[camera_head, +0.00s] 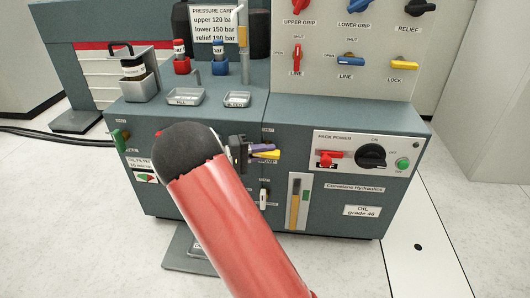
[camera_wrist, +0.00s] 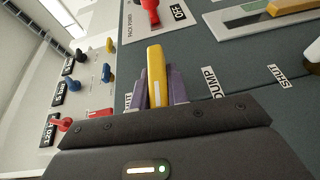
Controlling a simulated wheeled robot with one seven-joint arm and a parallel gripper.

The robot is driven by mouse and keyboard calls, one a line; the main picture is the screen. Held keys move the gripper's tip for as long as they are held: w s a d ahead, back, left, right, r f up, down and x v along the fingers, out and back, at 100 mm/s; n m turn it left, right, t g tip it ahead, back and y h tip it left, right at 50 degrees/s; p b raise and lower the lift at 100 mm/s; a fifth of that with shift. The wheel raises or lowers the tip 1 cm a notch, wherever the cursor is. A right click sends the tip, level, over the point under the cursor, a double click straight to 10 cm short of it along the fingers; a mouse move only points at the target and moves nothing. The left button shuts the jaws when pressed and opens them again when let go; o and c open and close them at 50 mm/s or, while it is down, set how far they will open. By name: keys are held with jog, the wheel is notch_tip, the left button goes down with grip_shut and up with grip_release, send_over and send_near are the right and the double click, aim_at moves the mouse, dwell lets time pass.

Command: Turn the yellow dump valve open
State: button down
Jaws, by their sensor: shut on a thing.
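The yellow dump valve handle (camera_wrist: 156,75) sticks up between the two purple fingers of my gripper (camera_wrist: 159,90) in the wrist view. The fingers are shut on it, one on each side. A DUMP label (camera_wrist: 209,83) is on the panel to its right. In the head view the yellow handle (camera_head: 267,155) shows just under the purple fingers of my gripper (camera_head: 262,148), on the front of the grey cabinet. It lies roughly level, pointing right. The valve's hub is hidden behind my gripper and red arm.
The pack power panel (camera_head: 326,142), with a red lever, black knob and green button, is to the right. A white-handled valve (camera_head: 264,197) and a sight gauge (camera_head: 298,200) are below. Floor at right is clear.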

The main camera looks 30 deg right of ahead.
jog(key=shift+h, duration=0.4)
jog(key=c, duration=1.4)
grip_release()
jog(key=shift+o, duration=0.2)
